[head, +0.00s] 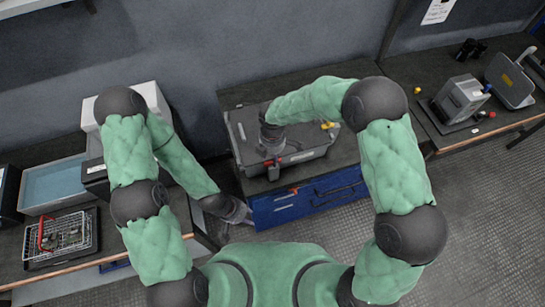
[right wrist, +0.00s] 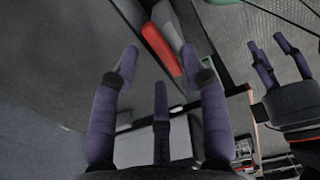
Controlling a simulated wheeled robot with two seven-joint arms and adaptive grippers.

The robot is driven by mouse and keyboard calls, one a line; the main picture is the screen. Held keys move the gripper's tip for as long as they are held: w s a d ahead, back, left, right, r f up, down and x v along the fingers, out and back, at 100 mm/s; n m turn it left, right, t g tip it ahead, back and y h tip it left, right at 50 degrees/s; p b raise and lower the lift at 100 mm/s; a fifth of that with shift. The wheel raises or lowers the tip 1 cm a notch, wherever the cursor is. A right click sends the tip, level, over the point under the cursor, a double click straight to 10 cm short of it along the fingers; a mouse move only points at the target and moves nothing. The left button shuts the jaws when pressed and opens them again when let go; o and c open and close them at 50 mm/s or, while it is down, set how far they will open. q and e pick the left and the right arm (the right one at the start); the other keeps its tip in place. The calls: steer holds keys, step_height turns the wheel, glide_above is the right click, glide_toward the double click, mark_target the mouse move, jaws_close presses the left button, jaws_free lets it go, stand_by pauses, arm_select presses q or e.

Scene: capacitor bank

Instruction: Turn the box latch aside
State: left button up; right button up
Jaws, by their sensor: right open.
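A grey box (head: 312,152) sits on the dark workbench, below my right arm in the head view. A red latch (head: 273,163) shows on its front side, and the latch also shows in the right wrist view (right wrist: 161,50). My right gripper (head: 272,150) is over the front left of the box, pointing down. In the right wrist view its purple fingers (right wrist: 159,58) are spread, with the red latch seen between the fingertips; whether they touch it I cannot tell. My left gripper (head: 245,214) hangs low by the drawer front, left of the box; its fingers are unclear.
Blue drawers (head: 268,212) with dark handles are below the box. A wire basket (head: 62,236) and a blue-grey tray (head: 52,184) are at left. A grey device (head: 461,98) stands on the right bench. The floor (head: 485,190) at right is clear.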

step_height(320, 180, up, 10)
stand_by(0.4)
steer(key=shift+s+f, duration=0.1)
steer(key=shift+f, duration=0.05)
stand_by(0.3)
